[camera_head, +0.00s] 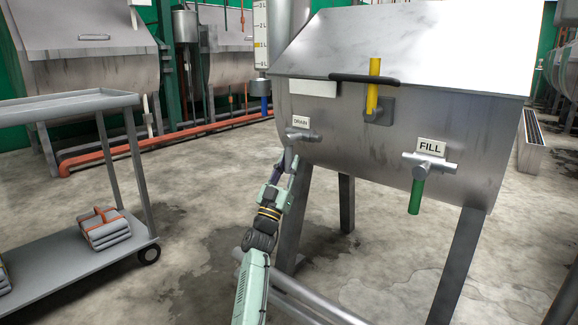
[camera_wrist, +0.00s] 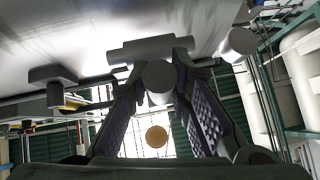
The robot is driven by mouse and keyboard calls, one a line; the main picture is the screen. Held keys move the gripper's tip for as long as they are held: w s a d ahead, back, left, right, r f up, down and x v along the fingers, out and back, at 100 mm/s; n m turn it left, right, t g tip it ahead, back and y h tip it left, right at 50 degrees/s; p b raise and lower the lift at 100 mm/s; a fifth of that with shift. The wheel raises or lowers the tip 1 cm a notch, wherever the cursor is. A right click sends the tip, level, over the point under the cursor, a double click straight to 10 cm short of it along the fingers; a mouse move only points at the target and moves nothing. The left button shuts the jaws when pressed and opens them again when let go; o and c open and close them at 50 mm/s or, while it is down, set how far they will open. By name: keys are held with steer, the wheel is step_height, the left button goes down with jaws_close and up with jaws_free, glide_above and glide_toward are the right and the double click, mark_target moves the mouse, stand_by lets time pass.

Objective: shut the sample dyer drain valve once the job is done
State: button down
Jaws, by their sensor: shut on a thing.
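The sample dyer (camera_head: 335,145) is a grey steel tub on legs, with a pale lid. Its drain valve (camera_head: 299,134) sits on the left of the front, below a DRAIN sign (camera_head: 300,122). The valve's handle (camera_head: 289,156) hangs down from the valve body. My gripper (camera_head: 283,168) reaches up to it from below, shut on the handle, and hides part of it. In the wrist view the fingertips (camera_wrist: 158,82) stand on both sides of the handle's grey round end (camera_wrist: 157,74), in front of the valve's crosswise body (camera_wrist: 150,48).
The fill valve (camera_head: 429,164), with its green handle (camera_head: 416,195) down, is to the right. A yellow upright handle (camera_head: 373,86) is between the valves. A grey cart (camera_head: 75,270) with folded cloths (camera_head: 103,228) stands left. Pipes (camera_head: 300,298) run low beneath the dyer.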

mark_target(286, 136)
steer(key=c, duration=1.4)
jaws_free()
steer(key=shift+c, duration=0.2)
step_height(286, 136, up, 10)
steer(key=shift+r, duration=0.1)
